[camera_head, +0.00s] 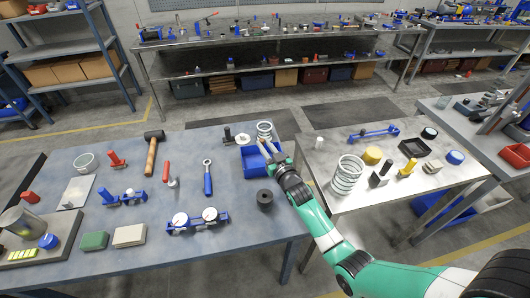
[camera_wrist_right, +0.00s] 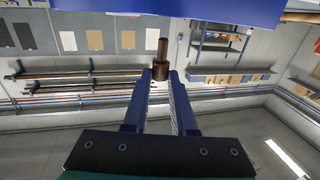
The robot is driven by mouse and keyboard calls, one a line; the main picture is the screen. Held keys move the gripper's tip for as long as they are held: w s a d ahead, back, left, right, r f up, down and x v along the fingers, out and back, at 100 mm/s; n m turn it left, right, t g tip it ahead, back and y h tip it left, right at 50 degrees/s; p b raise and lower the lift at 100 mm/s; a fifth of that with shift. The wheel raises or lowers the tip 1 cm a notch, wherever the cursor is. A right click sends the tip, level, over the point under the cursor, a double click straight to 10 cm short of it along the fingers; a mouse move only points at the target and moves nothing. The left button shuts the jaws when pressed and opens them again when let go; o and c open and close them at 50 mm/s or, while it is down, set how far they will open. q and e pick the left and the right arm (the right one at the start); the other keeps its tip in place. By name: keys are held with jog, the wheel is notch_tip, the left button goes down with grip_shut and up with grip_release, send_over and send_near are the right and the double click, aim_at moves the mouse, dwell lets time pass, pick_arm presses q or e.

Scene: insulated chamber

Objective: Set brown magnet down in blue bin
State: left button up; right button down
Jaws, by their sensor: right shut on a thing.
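My right gripper (camera_head: 268,149) reaches in from the right and is over the blue bin (camera_head: 250,168), which stands near the right edge of the blue-grey table. In the right wrist view, the gripper (camera_wrist_right: 161,76) is shut on the brown magnet (camera_wrist_right: 161,62), a small brown cylinder with a narrower upper part, between its fingertips. A blue surface, probably the bin, spans the top of that view (camera_wrist_right: 190,12). In the head view I cannot make out the magnet, and the gripper covers part of the bin. My left gripper is not in view.
A coil spring (camera_head: 264,130) stands just behind the bin, and a dark round weight (camera_head: 265,198) in front of it. A blue-handled wrench (camera_head: 208,177) and a hammer (camera_head: 152,150) lie to the left. A metal table (camera_head: 400,200) with several parts adjoins on the right.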

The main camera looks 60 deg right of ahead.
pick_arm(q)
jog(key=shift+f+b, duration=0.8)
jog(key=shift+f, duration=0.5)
pick_arm(e)
jog(key=shift+f, duration=1.5)
jog(key=c, duration=0.7)
grip_release()
jog(key=shift+a, duration=0.1)
